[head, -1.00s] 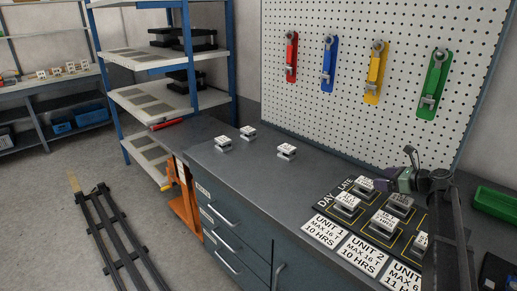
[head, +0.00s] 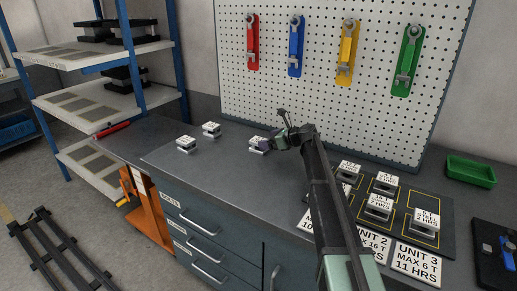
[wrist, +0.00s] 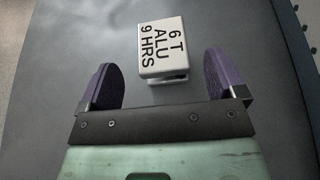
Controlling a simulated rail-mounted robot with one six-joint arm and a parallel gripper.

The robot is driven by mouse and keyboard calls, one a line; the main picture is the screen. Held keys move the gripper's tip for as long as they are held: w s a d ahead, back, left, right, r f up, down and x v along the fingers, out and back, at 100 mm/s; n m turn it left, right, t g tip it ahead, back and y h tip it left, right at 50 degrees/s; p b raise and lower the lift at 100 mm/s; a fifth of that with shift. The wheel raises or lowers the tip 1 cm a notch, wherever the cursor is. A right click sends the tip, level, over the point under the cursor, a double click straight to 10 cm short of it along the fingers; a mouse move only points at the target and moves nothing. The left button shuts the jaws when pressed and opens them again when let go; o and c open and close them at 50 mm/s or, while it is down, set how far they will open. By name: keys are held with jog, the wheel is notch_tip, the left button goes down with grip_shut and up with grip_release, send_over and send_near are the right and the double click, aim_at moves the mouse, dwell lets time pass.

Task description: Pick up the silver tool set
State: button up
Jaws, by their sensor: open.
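No item is plainly marked as a silver tool set; the nearest match I see is several small grey-silver blocks with white labelled tops. One block (head: 257,144) stands on the bench just left of my gripper (head: 268,142). In the wrist view this block (wrist: 163,45) reads "6 T ALU 9 HRS". My gripper (wrist: 160,78) is open there, its purple fingers to either side of the block's near end, not closed on it. I cannot tell the height gap. Two more blocks, one nearer (head: 185,144) and one farther back (head: 211,129), stand to the left.
A black day plate (head: 448,213) with labelled blocks lies to the right, partly behind my arm. A green tray (head: 471,171) is at the far right. Red, blue, yellow and green tool holders hang on the pegboard (head: 320,95). Bench top (head: 225,180) in front is clear.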

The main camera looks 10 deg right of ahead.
jog(key=b+x, duration=0.1)
jog(key=x, duration=0.4)
jog(key=shift+w+b, duration=0.2)
jog(key=shift+b, duration=0.2)
jog(key=shift+r, duration=0.15)
jog(key=c, duration=1.3)
jog(key=shift+r, duration=0.1)
notch_tip(320, 180, up, 20)
jog(key=p, duration=2)
